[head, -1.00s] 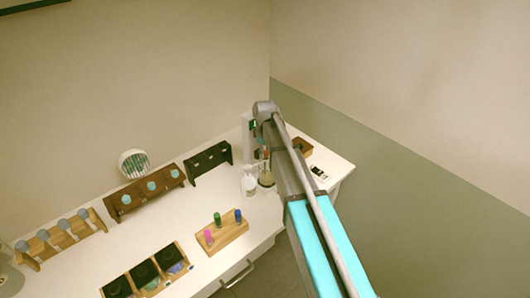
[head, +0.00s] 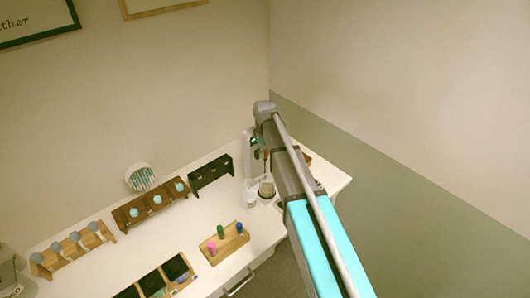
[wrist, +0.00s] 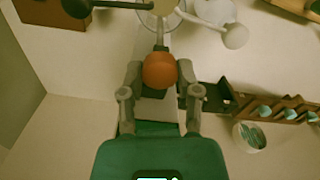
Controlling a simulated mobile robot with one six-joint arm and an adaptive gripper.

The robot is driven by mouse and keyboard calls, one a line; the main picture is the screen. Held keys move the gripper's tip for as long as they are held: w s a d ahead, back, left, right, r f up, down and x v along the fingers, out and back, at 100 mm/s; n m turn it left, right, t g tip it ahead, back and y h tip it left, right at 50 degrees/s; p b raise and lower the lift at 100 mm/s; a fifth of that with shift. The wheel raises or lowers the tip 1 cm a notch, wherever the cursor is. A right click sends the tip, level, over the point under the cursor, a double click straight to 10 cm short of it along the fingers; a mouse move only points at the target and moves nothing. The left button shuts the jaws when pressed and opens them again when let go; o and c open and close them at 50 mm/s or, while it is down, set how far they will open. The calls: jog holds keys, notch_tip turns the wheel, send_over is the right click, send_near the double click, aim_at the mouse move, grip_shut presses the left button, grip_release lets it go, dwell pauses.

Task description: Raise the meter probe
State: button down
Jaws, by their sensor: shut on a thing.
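The meter probe has an orange-red rounded top (wrist: 160,70) in the wrist view. My gripper (wrist: 160,83) has its two grey fingers closed on either side of this top. A thin shaft extends from the top toward a round glass vessel at the upper edge of that view. In the head view the probe (head: 266,154) is a small reddish shape beside my arm, above the glass beaker (head: 267,188). The meter (head: 254,143) shows a green-lit display on a pale upright stand. My arm hides part of this area, and I cannot tell whether the probe tip is inside the beaker.
A white bottle (head: 250,197) stands close left of the beaker. A dark rack (head: 211,173), a brown bottle rack (head: 150,206) and a wooden block with coloured vials (head: 223,243) stand further left. The bench's right end (head: 335,184) is near my arm.

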jog(key=shift+w+r+p, duration=0.1)
jog(key=shift+r+p, duration=1.1)
jog(key=shift+r, duration=0.35)
jog(key=shift+c, duration=1.5)
grip_release()
